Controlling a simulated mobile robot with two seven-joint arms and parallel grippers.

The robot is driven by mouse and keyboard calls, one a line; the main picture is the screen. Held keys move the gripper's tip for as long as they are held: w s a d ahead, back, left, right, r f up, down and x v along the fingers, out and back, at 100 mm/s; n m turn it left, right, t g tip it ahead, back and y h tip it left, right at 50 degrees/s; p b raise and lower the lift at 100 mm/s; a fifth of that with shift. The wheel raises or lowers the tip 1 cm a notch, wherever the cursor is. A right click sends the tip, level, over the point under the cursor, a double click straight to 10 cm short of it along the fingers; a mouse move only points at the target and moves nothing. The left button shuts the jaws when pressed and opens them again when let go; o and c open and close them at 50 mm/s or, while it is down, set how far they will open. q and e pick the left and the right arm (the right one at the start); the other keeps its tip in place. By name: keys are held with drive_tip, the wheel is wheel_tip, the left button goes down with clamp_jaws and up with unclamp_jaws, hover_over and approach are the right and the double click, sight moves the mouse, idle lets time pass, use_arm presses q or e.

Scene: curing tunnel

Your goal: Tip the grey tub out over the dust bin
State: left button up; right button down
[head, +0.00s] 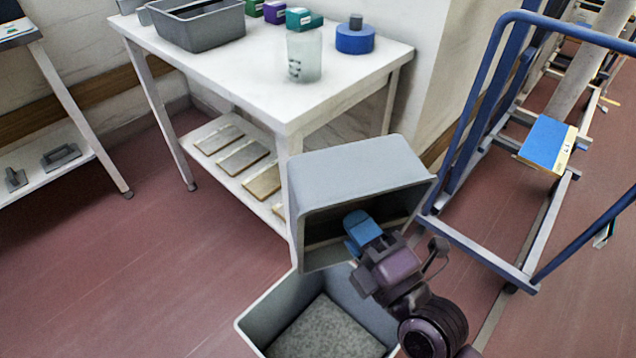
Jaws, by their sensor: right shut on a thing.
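A grey tub (350,165) is tipped onto its side, its open mouth facing towards me and its inside in shadow. I see no contents in the part of the inside that shows. My right gripper (362,230) has blue fingertips and is shut on the tub near its mouth. The dust bin (262,312) is a light grey open box on the floor, directly below the tub in the picture. A flat, speckled grey layer (325,335) covers its bottom. My gripper and arm hide part of the tub and the bin's right side. My left gripper is out of view.
A white table (240,75) behind holds another grey tub (205,28), a clear beaker (304,58), a blue round container (355,38) and small boxes. A blue-framed cart (470,110) stands at right. Floor at left is clear.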

sight(314, 184)
drive_tip(key=s+a+r+n+g+h+p, duration=0.1)
drive_tip(key=a+r+n+g+h+p, duration=0.2)
drive_tip(key=a+g, duration=0.5)
drive_tip(key=s+a+r+g+p, duration=0.25)
drive_tip(key=a+g+p, duration=0.35)
drive_tip(key=a, duration=0.3)
drive_tip(key=d+r+m+g+h+p, duration=0.1)
drive_tip(key=d+p, duration=0.1)
drive_tip(key=d, duration=0.1)
drive_tip(key=w+d+r+m+g+h+p, duration=0.1)
drive_tip(key=d+h+p, duration=0.1)
drive_tip(key=d, duration=0.1)
drive_tip(key=w+d+r+m+g+h+p, duration=0.1)
drive_tip(key=d+r+g+p, duration=0.1)
drive_tip(key=d, duration=0.2)
drive_tip(key=shift+w+m+h+p, duration=0.2)
drive_tip(key=shift+m+h+p, duration=0.1)
drive_tip(key=shift+p, duration=0.1)
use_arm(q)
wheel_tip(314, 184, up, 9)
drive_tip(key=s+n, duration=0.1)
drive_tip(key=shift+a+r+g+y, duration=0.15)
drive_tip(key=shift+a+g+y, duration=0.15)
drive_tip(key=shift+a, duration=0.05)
use_arm(e)
drive_tip(key=shift+d+f, duration=0.15)
drive_tip(key=shift+d, duration=0.1)
